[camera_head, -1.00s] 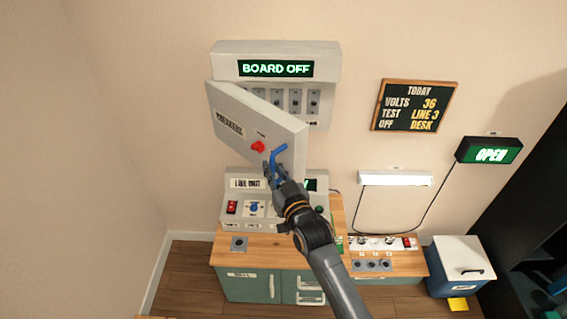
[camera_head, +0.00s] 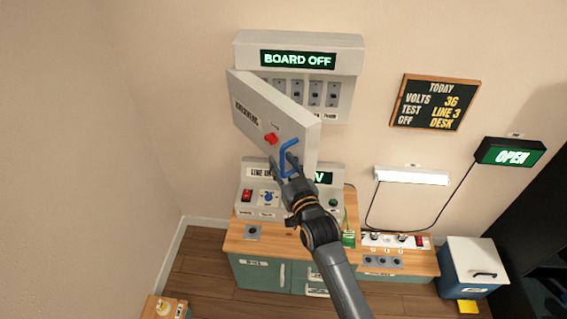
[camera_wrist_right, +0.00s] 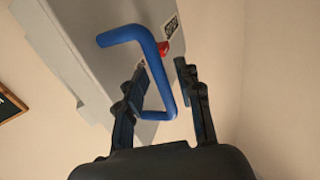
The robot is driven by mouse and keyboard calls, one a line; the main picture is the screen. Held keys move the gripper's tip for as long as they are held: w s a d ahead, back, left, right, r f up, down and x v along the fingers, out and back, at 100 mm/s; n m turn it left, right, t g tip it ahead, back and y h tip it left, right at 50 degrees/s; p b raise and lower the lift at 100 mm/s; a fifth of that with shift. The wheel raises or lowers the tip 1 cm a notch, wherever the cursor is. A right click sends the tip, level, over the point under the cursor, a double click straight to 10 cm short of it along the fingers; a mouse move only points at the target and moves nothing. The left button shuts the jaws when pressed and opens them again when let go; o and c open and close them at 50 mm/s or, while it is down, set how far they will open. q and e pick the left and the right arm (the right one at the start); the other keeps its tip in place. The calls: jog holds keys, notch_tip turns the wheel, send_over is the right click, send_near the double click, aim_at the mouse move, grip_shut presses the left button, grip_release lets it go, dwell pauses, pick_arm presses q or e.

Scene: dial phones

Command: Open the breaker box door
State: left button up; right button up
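The breaker box (camera_head: 348,56) is on the wall, under a lit sign reading BOARD OFF. Its grey door (camera_head: 292,122) stands partly open, swung out from its left side, with several breakers showing behind it. The door has a red knob (camera_head: 271,139) and a blue bent handle (camera_head: 289,146). The handle (camera_wrist_right: 151,62) is large in the right wrist view. My right gripper (camera_head: 284,160) is at the handle, fingers apart on either side of its lower part. In the wrist view the fingers (camera_wrist_right: 161,88) show gaps beside the bar. My left gripper is out of view.
A control panel (camera_head: 240,205) with switches stands on a wooden-topped cabinet (camera_head: 285,245) below the door. A blue bin (camera_head: 470,270), a lamp (camera_head: 411,177) and a chalkboard (camera_head: 435,102) are to the right. Bare wall lies left of the door.

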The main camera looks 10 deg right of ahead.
jog(key=v, duration=1.2)
